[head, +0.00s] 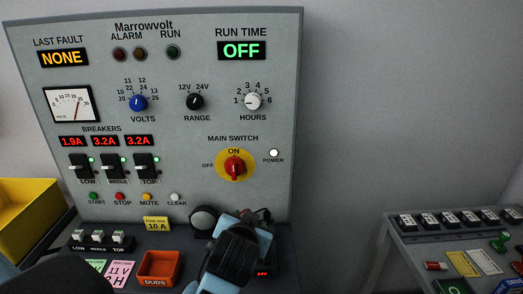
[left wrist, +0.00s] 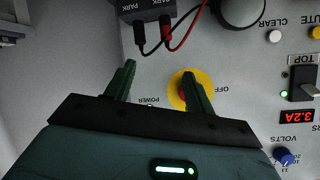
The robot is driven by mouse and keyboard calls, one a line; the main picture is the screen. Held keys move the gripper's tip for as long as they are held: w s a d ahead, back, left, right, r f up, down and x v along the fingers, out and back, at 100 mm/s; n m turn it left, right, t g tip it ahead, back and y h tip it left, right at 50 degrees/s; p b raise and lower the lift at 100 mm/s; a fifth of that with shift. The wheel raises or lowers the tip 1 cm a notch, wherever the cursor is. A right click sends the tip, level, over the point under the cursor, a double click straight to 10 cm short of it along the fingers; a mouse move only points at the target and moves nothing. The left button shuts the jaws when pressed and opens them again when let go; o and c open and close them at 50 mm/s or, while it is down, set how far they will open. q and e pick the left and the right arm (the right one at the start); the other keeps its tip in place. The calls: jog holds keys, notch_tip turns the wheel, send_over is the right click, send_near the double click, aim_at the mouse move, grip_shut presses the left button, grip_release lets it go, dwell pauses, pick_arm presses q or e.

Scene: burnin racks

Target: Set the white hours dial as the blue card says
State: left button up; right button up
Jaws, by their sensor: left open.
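The white hours dial (head: 253,102) is on the upper right of the grey panel, with numbers 1 to 6 around it. Its mark seems to point left, near 1, but is too small to be sure. The run time display (head: 242,50) above it reads OFF. My left gripper (head: 238,222) is low in front of the panel, below the main switch and well apart from the dial. In the left wrist view its two fingers (left wrist: 158,75) are spread and empty. My right gripper is not in view.
The red main switch (head: 234,167) sits between my gripper and the dial. The blue volts knob (head: 138,102) and black range knob (head: 195,102) are left of the dial. A park box with leads (left wrist: 147,8) shows in the left wrist view. An orange duds bin (head: 158,268) stands below.

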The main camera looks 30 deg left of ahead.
pick_arm(q)
jog(key=w+r+n+t+y, duration=0.15)
jog(key=w+r, duration=0.25)
jog(key=r, duration=0.7)
jog(key=n+t+y, duration=0.2)
jog(key=y, duration=0.1)
send_near(253, 104)
jog(key=shift+x, duration=3.95)
jog(key=c, duration=1)
